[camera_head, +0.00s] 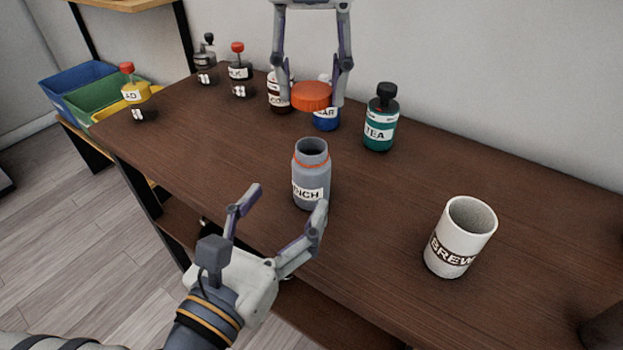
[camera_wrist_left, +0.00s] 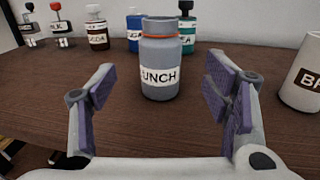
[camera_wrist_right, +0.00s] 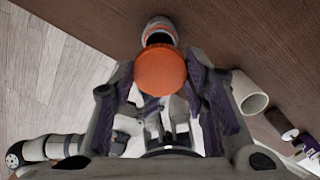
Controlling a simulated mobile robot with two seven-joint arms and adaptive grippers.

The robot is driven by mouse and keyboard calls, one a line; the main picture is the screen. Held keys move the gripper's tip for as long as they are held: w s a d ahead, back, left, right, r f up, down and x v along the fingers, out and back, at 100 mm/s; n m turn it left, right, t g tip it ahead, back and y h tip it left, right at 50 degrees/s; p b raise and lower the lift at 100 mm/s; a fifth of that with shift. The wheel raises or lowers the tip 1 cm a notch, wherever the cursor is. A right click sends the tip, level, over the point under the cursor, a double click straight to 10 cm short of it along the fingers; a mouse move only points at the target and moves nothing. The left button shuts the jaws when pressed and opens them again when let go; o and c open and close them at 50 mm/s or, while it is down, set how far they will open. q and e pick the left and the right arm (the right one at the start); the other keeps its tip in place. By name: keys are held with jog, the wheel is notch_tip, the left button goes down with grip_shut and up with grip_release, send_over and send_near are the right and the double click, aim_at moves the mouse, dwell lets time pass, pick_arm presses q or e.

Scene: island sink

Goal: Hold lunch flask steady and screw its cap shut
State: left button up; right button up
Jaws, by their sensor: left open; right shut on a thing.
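The lunch flask (camera_head: 311,178) is grey with an orange ring and a white label. It stands upright and uncapped near the front edge of the table. My left gripper (camera_head: 285,205) is open at the near side of the flask; in the left wrist view the flask (camera_wrist_left: 160,85) shows between and beyond its fingers. My right gripper (camera_head: 312,97) is shut on the orange cap (camera_head: 311,95), held in the air above and behind the flask. In the right wrist view the cap (camera_wrist_right: 161,70) hides part of the flask (camera_wrist_right: 160,30).
A white BREW mug (camera_head: 460,238) stands to the right. A teal TEA bottle (camera_head: 379,120), a blue bottle (camera_head: 326,118) and a dark brown bottle (camera_head: 279,95) stand behind the flask. More bottles stand at the far left, beside coloured bins (camera_head: 85,90).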

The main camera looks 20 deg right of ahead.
aim_at(303, 179)
pick_arm(q)
jog(key=x, duration=0.8)
jog(key=shift+w+d, duration=0.25)
jog(key=shift+d, duration=0.05)
grip_shut()
pick_arm(e)
jog(key=shift+f, duration=2.5)
